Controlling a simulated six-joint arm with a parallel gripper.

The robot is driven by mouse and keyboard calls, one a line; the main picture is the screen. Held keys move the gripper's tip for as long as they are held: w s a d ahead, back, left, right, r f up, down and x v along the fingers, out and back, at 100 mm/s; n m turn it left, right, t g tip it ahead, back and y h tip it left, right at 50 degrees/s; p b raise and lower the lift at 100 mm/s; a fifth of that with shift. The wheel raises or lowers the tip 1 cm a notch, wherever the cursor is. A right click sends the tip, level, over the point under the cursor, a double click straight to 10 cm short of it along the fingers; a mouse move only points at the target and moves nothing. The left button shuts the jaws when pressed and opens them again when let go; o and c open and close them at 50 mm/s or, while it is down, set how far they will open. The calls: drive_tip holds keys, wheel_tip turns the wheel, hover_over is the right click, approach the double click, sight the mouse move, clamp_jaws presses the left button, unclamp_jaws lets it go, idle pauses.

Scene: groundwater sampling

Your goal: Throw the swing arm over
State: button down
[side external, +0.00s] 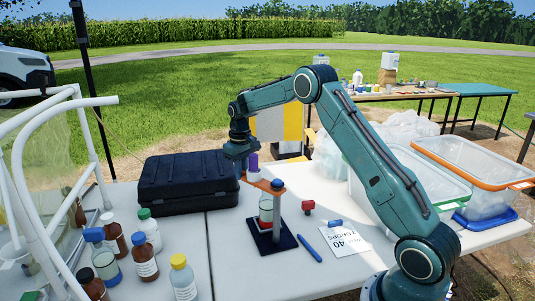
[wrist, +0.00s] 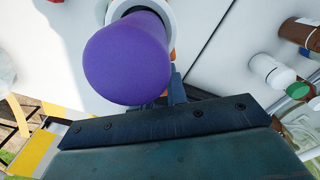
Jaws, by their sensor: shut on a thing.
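The swing arm (side external: 265,181) is a flat orange bar on an upright post, with a blue knob (side external: 277,184) at its right end. A purple-topped, pale-bodied piece (side external: 253,162) stands at its left end. My gripper (side external: 247,153) is at this purple top from above and is shut on it. In the wrist view the purple top (wrist: 127,60) fills the upper middle, with a white collar behind it; the fingertips are mostly hidden. A clear jar with red and pale contents (side external: 266,212) stands on the dark base (side external: 272,240) beside the post.
A black case (side external: 187,180) lies close behind on the left. Several bottles (side external: 145,258) and a white tube frame (side external: 40,190) are at left. A blue pen (side external: 309,248), a card (side external: 343,242) and a red-topped piece (side external: 308,207) lie right. Clear bins (side external: 470,175) stand further right.

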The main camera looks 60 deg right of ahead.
drive_tip(key=shift+a+n, duration=2.3)
drive_tip(key=shift+a, duration=0.55)
drive_tip(key=shift+a, duration=0.15)
drive_tip(key=s+a+n, duration=0.3)
drive_tip(key=a+n, duration=0.2)
drive_tip(key=a, duration=0.1)
drive_tip(key=shift+s+n, duration=0.2)
drive_tip(key=shift+n, duration=0.2)
drive_tip(key=shift+a, duration=0.1)
drive_tip(key=shift+s+a+n, duration=0.8)
drive_tip(key=shift+n, duration=0.1)
drive_tip(key=c, duration=1.3)
unclamp_jaws()
